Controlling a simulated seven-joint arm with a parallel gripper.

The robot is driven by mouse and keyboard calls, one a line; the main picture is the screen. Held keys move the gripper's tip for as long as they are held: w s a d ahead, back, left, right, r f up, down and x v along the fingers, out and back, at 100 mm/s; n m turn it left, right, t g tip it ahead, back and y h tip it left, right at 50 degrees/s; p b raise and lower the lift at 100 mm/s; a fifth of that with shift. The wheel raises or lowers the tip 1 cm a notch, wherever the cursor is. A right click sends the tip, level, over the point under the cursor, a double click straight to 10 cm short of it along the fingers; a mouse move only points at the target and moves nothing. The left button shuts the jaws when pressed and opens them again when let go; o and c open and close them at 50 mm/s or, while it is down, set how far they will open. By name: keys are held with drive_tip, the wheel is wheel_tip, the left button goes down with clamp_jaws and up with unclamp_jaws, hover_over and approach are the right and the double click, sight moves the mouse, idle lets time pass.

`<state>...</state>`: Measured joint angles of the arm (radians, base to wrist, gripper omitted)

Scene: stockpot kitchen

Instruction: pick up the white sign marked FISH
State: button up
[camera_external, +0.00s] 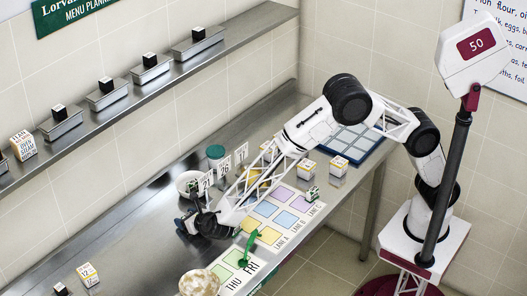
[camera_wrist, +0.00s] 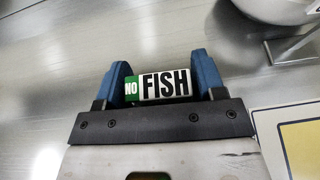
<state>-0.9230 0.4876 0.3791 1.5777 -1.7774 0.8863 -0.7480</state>
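In the wrist view, a small white sign (camera_wrist: 165,85) reads FISH in black, with a green end marked NO at its left. It lies between the two blue fingers of my gripper (camera_wrist: 162,86), over the steel counter. The fingers are spread wide, one at each end of the sign. The left finger slightly overlaps the green end in the picture; whether either finger touches the sign is unclear. In the external view, my gripper (camera_external: 187,224) is low over the counter, left of the coloured board. I cannot make out the sign there.
A coloured day board (camera_external: 268,209) lies right of my gripper, with a green item (camera_external: 249,246) on it. A bowl (camera_external: 188,182) and number cards (camera_external: 224,165) stand close behind. A speckled round object (camera_external: 199,283) is in front. The counter's left part (camera_external: 120,235) is mostly clear.

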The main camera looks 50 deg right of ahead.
drive_tip(key=c, duration=0.6)
drive_tip(key=shift+o, duration=0.2)
drive_tip(key=shift+r, duration=0.1)
drive_tip(key=shift+r, duration=4.9)
